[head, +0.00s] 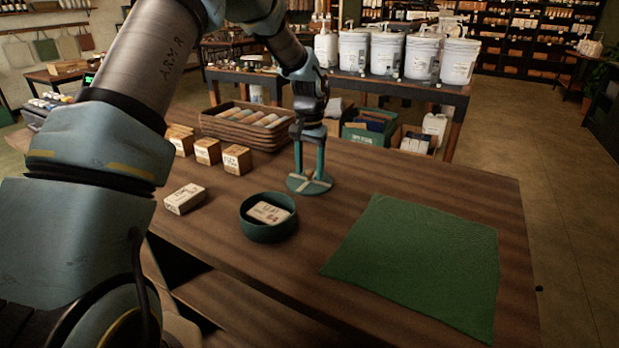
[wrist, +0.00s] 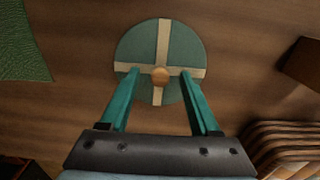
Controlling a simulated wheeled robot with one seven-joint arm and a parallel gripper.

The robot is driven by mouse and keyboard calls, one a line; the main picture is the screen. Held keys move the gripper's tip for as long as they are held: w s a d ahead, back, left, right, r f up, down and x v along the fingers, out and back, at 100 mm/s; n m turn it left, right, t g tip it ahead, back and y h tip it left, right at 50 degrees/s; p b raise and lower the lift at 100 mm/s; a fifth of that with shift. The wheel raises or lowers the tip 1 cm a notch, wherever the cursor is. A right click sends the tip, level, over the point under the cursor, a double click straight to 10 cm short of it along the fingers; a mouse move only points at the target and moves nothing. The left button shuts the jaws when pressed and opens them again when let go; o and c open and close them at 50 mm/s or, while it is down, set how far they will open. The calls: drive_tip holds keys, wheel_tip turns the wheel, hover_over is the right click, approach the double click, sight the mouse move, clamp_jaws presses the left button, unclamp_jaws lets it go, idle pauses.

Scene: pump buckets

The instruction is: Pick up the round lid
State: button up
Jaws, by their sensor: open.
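The round lid (head: 311,186) is a flat teal disc with a pale cross and a small wooden knob. It lies on the wooden table right of the round green bowl. In the wrist view the lid (wrist: 140,50) sits just beyond the fingertips. My gripper (head: 309,172) points down over it, and in the wrist view my gripper (wrist: 160,74) has its two teal fingers apart, one on each side of the knob (wrist: 161,75). The fingers look open and empty. I cannot tell whether the fingertips touch the lid.
A round green bowl (head: 255,228) holding a wrapped bar stands left of the lid. A green cloth (head: 415,262) covers the table's right side. White pump buckets (head: 387,54) stand on a back table.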

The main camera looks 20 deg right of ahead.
clamp_jaws()
idle(0.5)
